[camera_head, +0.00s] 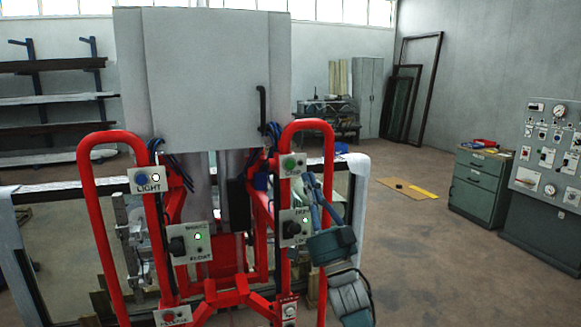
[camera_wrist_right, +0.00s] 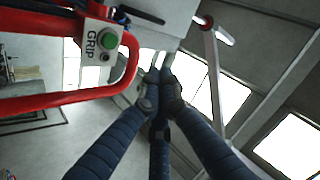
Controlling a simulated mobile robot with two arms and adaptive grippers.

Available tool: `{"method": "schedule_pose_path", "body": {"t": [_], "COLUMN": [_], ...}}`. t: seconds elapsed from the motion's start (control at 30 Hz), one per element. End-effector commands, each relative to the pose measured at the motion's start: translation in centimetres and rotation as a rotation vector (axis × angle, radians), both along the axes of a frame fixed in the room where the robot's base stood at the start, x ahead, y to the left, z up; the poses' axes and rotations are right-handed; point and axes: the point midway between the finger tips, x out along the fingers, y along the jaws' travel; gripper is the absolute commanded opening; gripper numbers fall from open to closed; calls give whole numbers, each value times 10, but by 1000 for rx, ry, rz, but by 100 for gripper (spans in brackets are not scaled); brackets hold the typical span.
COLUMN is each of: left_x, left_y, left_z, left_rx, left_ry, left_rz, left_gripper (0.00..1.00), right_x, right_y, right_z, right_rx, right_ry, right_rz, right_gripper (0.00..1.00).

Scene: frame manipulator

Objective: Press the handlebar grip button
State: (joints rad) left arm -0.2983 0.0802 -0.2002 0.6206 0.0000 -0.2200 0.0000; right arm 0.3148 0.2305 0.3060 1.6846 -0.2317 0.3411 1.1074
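The red handlebar frame (camera_head: 98,235) stands in front of me in the head view. A box labelled GRIP on its right handle carries a green button (camera_head: 290,163). The wrist view shows this green button (camera_wrist_right: 108,41) unobstructed, to the upper left of the fingertips. My right gripper (camera_head: 312,183) is beside the right handle, just below and right of the GRIP box. In the wrist view, the blue fingers of my right gripper (camera_wrist_right: 158,80) come together at their tips with nothing between them. The fingertips are apart from the button. My left gripper is not in view.
A box labelled LIGHT (camera_head: 147,180) is on the left handle. Lower boxes with black knobs (camera_head: 190,239) sit between the handles. A large grey panel (camera_head: 208,75) rises behind them. A control cabinet (camera_head: 546,160) stands at the far right, with open floor before it.

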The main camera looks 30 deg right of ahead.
Motion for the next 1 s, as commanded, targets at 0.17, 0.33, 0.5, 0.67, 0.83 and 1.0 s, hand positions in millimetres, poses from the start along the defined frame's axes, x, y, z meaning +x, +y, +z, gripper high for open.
{"method": "schedule_pose_path", "body": {"t": [0.17, 0.33, 0.5, 0.67, 0.83, 1.0], "left_x": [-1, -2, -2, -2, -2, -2], "left_y": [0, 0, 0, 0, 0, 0], "left_z": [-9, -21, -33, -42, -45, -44], "left_rx": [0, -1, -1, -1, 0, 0], "left_ry": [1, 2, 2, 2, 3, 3], "left_rz": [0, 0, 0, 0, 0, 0], "left_gripper": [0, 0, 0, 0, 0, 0], "right_x": [14, 37, 60, 76, 83, 85], "right_y": [-3, -9, -15, -18, -20, -20], "right_z": [-2, -3, -3, -2, -1, 0], "right_rx": [-1, -1, 0, -1, 0, 0], "right_ry": [-1, -1, -1, 0, 0, 1], "right_rz": [-1, -1, 0, 0, 0, 0], "right_gripper": [0, 0, 0, 0, 0, 0]}}
